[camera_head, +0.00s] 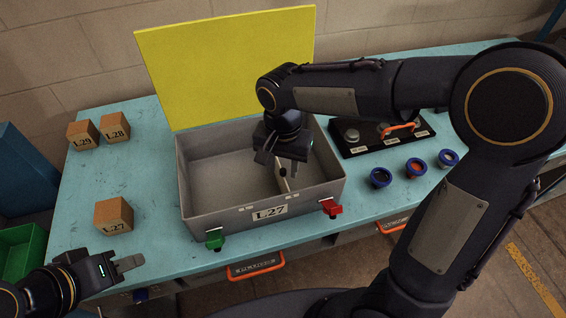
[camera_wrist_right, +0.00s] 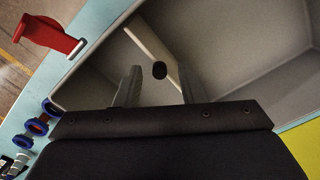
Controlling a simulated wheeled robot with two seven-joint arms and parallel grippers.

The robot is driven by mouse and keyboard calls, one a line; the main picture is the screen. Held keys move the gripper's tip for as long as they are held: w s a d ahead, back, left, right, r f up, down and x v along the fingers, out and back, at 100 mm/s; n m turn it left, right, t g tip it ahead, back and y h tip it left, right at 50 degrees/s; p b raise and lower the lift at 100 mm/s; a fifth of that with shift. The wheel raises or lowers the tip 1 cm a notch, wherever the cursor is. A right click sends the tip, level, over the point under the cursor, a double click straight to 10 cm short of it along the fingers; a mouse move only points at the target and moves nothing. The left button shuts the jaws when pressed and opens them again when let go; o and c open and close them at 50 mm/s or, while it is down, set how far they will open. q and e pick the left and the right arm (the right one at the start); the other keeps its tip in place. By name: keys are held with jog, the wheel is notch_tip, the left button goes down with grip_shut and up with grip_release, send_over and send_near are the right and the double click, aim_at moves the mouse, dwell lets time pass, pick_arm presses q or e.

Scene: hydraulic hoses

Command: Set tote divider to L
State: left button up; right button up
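The grey tote (camera_head: 262,210) labelled L27 stands on the bench with its yellow lid (camera_head: 225,65) upright behind it. Its pale divider (camera_head: 283,182) stands inside, right of the middle; the wrist view shows the divider (camera_wrist_right: 150,42) with a dark oval hole. My right gripper (camera_head: 290,165) is down in the tote at the divider. In the wrist view my right gripper's (camera_wrist_right: 158,85) fingers are apart, with the holed part of the divider between them; contact does not show. My left gripper (camera_head: 130,263) is over the front left bench edge, away from the tote; its finger gap is unclear.
A green latch (camera_head: 214,239) and a red latch (camera_head: 331,208) are on the tote's front. Wooden blocks L27 (camera_head: 113,215), L28 (camera_head: 115,128) and L29 (camera_head: 83,135) stand left. A black fixture (camera_head: 375,135) and blue-rimmed rings (camera_head: 415,167) lie right.

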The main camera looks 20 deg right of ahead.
grip_shut()
jog(key=shift+a, duration=0.1)
jog(key=a, duration=1)
jog(key=shift+s, duration=0.2)
jog(key=shift+a, duration=0.1)
grip_release()
jog(key=shift+a, duration=0.1)
jog(key=shift+r, duration=0.1)
